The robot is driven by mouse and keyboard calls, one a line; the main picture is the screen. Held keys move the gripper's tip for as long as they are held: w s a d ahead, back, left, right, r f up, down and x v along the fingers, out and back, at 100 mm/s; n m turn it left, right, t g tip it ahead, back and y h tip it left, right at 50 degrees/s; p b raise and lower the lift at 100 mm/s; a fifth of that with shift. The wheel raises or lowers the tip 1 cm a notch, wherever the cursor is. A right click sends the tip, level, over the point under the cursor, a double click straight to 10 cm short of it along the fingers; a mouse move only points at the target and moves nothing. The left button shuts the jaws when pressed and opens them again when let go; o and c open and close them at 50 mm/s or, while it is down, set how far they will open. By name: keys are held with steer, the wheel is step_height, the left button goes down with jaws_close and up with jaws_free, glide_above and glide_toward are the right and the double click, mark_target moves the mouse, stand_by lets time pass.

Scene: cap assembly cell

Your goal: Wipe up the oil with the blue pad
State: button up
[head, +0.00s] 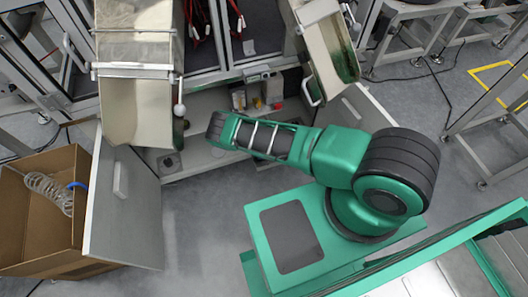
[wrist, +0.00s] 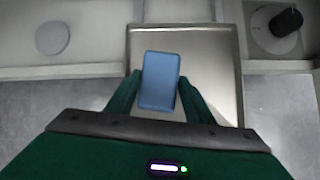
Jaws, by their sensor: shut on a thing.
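The blue pad (wrist: 159,68) is a flat, rounded rectangle in the wrist view. My gripper (wrist: 158,82) is shut on it, with one green finger along each side. The pad is over a shiny metal plate or tray (wrist: 222,60); I cannot tell whether it touches it. No oil stands out clearly in either view, and the pad and gripper cover part of the metal surface. In the head view my arm reaches left into the open cabinet below the chutes, and its own links hide the fingers and pad.
Two metal chutes (head: 140,100) and (head: 330,50) hang over the cabinet. Its left door (head: 122,215) stands open beside a cardboard box (head: 35,225) holding a coiled hose. Small items (head: 258,103) sit inside the cabinet. A dark knob (wrist: 286,22) is right of the tray.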

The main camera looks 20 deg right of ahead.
steer(key=shift+r, duration=3.05)
steer(key=shift+w+r, duration=0.1)
steer(key=shift+r, duration=1.4)
